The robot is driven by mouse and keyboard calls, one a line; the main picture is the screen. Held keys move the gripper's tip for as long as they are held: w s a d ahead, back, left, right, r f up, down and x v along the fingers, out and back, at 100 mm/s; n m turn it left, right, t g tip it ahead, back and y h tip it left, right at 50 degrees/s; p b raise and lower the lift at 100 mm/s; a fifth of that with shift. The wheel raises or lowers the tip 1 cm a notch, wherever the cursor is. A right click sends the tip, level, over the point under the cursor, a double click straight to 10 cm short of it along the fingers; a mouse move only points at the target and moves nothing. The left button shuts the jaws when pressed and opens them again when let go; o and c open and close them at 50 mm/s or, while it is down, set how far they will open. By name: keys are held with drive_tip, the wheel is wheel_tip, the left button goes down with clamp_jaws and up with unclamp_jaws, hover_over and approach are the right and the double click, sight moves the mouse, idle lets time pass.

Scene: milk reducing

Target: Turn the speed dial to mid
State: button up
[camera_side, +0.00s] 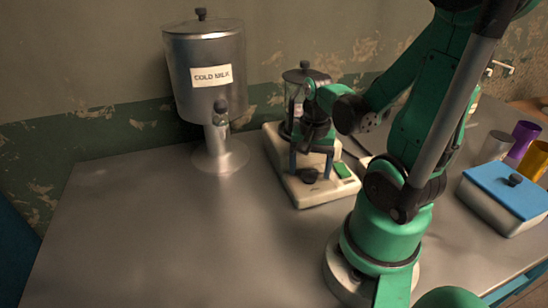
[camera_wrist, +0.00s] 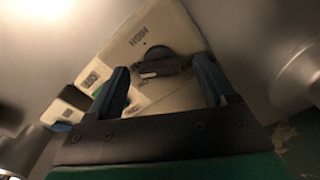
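The speed dial (camera_side: 310,175) is a small black knob on the front of a cream appliance base (camera_side: 310,195). In the wrist view the dial (camera_wrist: 162,65) shows between my two fingers, with an upside-down "HIGH" label (camera_wrist: 140,35) beyond it and other markings around it. My gripper (camera_side: 310,165) is over the front of the base, pointing down, with its two blue fingers apart. The fingers (camera_wrist: 163,88) also show in the wrist view. They appear to be above the dial, one to each side; I see no contact. The dial's pointer setting is not readable.
A glass jar with a black lid (camera_side: 303,75) stands behind my gripper. A green switch (camera_side: 343,171) sits right of the dial. A metal "COLD MILK" dispenser (camera_side: 207,75) stands to the left. A blue-lidded box (camera_side: 506,190) and cups are at right. The table's left front is clear.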

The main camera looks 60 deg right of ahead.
sight(310, 171)
drive_tip(key=shift+r, duration=0.1)
drive_tip(key=shift+r, duration=2.7)
drive_tip(key=w+a+r+n+t, duration=0.3)
drive_tip(key=w+a+n+t, duration=0.4)
drive_tip(key=w+a+n, duration=0.3)
drive_tip(key=a+n, duration=0.3)
drive_tip(key=n, duration=0.2)
drive_tip(key=shift+w+r, duration=0.25)
drive_tip(key=shift+r, duration=0.05)
